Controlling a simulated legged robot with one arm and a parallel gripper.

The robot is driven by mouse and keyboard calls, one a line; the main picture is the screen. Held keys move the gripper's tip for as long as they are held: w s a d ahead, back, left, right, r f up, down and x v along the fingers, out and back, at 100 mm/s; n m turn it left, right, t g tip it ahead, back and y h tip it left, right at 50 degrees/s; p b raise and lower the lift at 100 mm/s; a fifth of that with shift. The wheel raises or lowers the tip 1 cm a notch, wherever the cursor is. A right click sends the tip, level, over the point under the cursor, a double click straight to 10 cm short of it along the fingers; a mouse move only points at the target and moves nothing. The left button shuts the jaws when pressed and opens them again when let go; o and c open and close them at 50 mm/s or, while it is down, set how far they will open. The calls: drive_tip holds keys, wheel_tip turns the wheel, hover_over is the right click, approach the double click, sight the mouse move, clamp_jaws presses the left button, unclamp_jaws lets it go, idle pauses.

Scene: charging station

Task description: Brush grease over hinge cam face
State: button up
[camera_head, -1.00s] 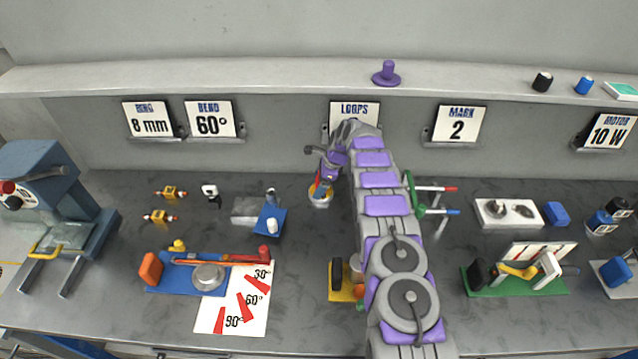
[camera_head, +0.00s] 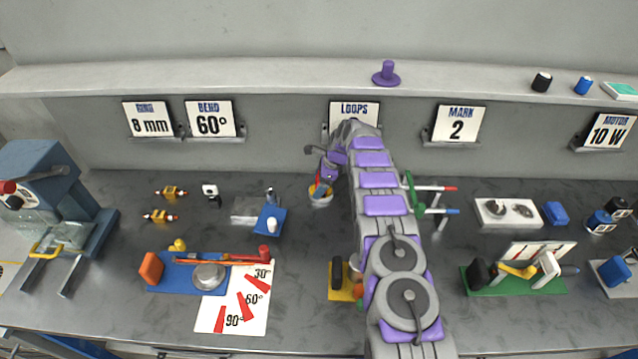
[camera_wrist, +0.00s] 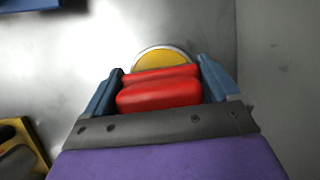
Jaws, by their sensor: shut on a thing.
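My gripper (camera_head: 321,186) is at the middle of the bench, at a small round pot (camera_head: 320,198). In the wrist view its blue fingers (camera_wrist: 162,92) are shut on a red handle (camera_wrist: 160,92). The handle's far end is hidden, so I cannot see bristles. Just beyond the handle, the pot shows as a yellow disc with a pale rim (camera_wrist: 163,57). I cannot tell whether the held tool touches the yellow. I cannot tell for sure which part is the hinge cam; a white plate (camera_head: 484,222) with grey metal pieces lies to the right.
A grey block with a blue block (camera_head: 268,221) stands left of the pot. A yellow base with a black roller (camera_head: 336,275) is below it. A rack with red- and blue-tipped rods (camera_head: 435,211) stands right of my arm. A blue bending fixture (camera_head: 170,285) is front left.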

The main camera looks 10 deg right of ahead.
drive_tip(key=shift+r+p, duration=1.7)
drive_tip(key=shift+r, duration=1.8)
drive_tip(key=shift+f, duration=0.1)
